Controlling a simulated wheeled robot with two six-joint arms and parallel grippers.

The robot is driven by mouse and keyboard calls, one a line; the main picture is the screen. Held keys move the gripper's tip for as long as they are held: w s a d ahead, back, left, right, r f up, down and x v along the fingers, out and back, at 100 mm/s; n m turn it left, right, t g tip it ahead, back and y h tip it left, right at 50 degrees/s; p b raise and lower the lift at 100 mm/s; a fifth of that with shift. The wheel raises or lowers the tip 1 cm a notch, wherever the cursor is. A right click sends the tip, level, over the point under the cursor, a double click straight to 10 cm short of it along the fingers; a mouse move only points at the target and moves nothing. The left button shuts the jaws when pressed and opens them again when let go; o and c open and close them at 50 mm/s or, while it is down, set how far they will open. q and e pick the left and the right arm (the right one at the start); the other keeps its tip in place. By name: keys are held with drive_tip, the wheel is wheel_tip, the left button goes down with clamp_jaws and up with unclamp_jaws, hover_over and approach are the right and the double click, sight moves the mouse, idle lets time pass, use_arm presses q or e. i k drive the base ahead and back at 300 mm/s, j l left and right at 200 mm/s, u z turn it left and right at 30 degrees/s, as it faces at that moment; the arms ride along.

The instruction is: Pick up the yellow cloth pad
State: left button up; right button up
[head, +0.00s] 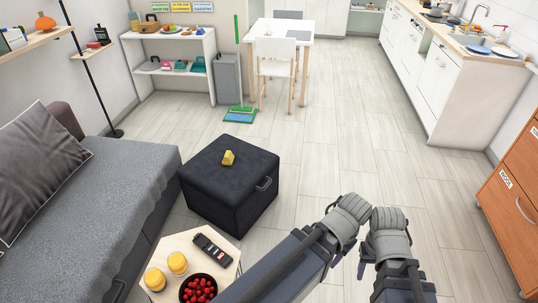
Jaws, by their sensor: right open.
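The yellow cloth pad (229,157) is a small, bunched yellow piece. It lies on top of the dark, cube-shaped ottoman (216,176), left of the picture's middle. My right gripper (382,246) is at the lower right, well to the right of the ottoman and apart from the pad. It is open, and nothing shows in it. Parts of my arms reach up from the bottom edge. My left gripper's fingers cannot be made out.
A small table (222,243) in front holds a remote (213,249), two yellow jars and a bowl of red berries (198,289). A grey sofa (95,215) stands left. An orange cabinet (508,215) stands right. The floor right of the ottoman is clear.

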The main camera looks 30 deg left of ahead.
sight(229, 157)
drive_tip(key=i+l+z, duration=0.15)
drive_tip(key=i, duration=0.25)
drive_tip(key=i+l+z, duration=0.15)
drive_tip(key=i, duration=0.25)
drive_tip(key=i+u, duration=0.35)
drive_tip(key=i, duration=0.15)
drive_tip(key=i+l+u, duration=0.15)
drive_tip(key=i+u, duration=0.5)
drive_tip(key=u, duration=0.2)
drive_tip(key=i+u, duration=0.25)
drive_tip(key=u, duration=0.2)
drive_tip(key=i+u, duration=0.2)
drive_tip(key=u, duration=0.25)
drive_tip(key=i+l+u, duration=0.2)
drive_tip(key=u, duration=0.3)
drive_tip(key=i+u, duration=0.2)
drive_tip(key=u, duration=0.2)
drive_tip(key=i+l+u, duration=0.1)
drive_tip(key=u, duration=0.3)
drive_tip(key=i+l+u, duration=0.15)
drive_tip(key=u, duration=0.2)
drive_tip(key=i+l, duration=0.05)
drive_tip(key=i, duration=0.05)
